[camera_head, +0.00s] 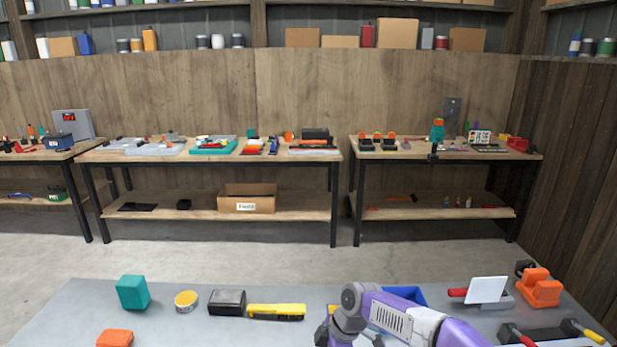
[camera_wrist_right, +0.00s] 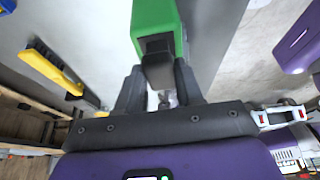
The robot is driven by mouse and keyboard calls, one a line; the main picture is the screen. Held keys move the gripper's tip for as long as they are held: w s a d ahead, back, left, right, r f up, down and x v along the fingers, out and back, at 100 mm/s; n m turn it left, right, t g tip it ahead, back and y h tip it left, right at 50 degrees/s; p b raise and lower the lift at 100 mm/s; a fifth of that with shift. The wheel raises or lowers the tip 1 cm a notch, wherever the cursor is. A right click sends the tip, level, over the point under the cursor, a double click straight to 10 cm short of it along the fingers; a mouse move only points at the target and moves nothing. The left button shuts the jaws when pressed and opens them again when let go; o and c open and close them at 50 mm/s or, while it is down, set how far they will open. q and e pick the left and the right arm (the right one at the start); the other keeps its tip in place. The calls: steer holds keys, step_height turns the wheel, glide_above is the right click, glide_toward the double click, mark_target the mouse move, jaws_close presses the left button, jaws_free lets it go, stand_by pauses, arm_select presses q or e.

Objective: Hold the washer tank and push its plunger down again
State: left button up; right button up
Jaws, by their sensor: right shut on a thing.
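My right gripper (camera_wrist_right: 160,88) is shut on a bright green block-like thing (camera_wrist_right: 158,25) with a darker face, in the right wrist view. Its two dark fingers stand on either side of the thing's end. I cannot tell whether this thing is the washer tank, and no plunger can be made out. In the head view my purple right arm reaches over the front table, and its gripper is cut off or hidden at the bottom edge. A teal bottle-like thing with an orange top (camera_head: 437,130) stands on the back right bench; I cannot tell what it is. My left gripper is not in view.
The grey front table (camera_head: 60,325) carries a teal block (camera_head: 132,292), a yellow round tin (camera_head: 186,300), a dark box (camera_head: 227,302), a yellow brush (camera_head: 276,311) and a blue tray (camera_head: 408,294) partly behind my arm. An orange device (camera_head: 540,287) stands at right. Open floor lies beyond.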

steer(key=shift+f, duration=0.45)
steer(key=o, duration=1.1)
steer(key=shift+r, duration=0.1)
steer(key=v, duration=0.6)
